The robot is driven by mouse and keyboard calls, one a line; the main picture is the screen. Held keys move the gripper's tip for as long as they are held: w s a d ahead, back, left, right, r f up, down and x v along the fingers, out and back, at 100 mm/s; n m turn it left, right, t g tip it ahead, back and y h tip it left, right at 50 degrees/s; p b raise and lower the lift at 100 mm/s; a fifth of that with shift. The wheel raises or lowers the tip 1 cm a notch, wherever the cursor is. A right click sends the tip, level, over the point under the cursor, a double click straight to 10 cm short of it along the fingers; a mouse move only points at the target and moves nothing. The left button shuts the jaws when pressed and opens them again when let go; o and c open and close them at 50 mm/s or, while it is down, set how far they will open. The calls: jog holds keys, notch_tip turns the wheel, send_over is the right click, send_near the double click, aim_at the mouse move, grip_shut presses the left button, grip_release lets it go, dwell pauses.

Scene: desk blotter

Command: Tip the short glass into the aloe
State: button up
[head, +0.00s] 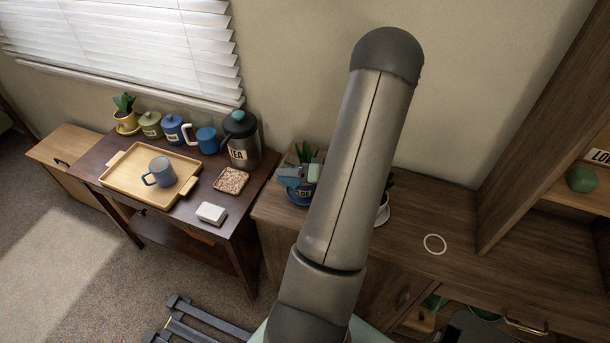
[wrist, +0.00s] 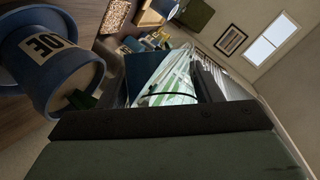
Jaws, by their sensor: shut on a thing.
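The aloe stands in a blue pot (head: 299,196) on the wooden desk, left of my arm in the head view. Its green leaves (head: 305,152) show behind my gripper (head: 302,174). The pot's label, partly reading OE, fills the left side of the wrist view (wrist: 52,62). My gripper is shut on a clear glass with green stripes (wrist: 172,78), seen between the fingers in the wrist view. The glass is beside the pot in that view, and its tilt is hard to judge. In the head view the gripper and pot overlap, so the glass is unclear there.
A white pot (head: 383,212) is partly hidden behind my arm. A pale ring (head: 434,244) lies on the desk to the right. The dark side table holds a wooden tray (head: 122,165) with a mug (head: 160,172), a tea canister (head: 240,140), a cork coaster (head: 231,180) and a white block (head: 211,213).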

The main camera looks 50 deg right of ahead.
jog(key=shift+f+m+y+b, duration=0.3)
jog(key=shift+f+m+y, duration=0.3)
jog(key=shift+m, duration=0.4)
dwell(0.8)
jog(key=shift+r+y+p, duration=0.25)
jog(key=shift+y+p, duration=0.05)
jog(key=shift+p, duration=0.1)
jog(key=shift+d+r+m+p, duration=0.1)
jog(key=shift+r+m+p, duration=0.2)
jog(key=shift+m+p, duration=0.65)
dwell(1.2)
jog(key=shift+d+r+m+t+y+p, duration=0.35)
jog(key=shift+r+m+t+y+p, duration=0.3)
jog(key=shift+p, duration=1.1)
dwell(1.9)
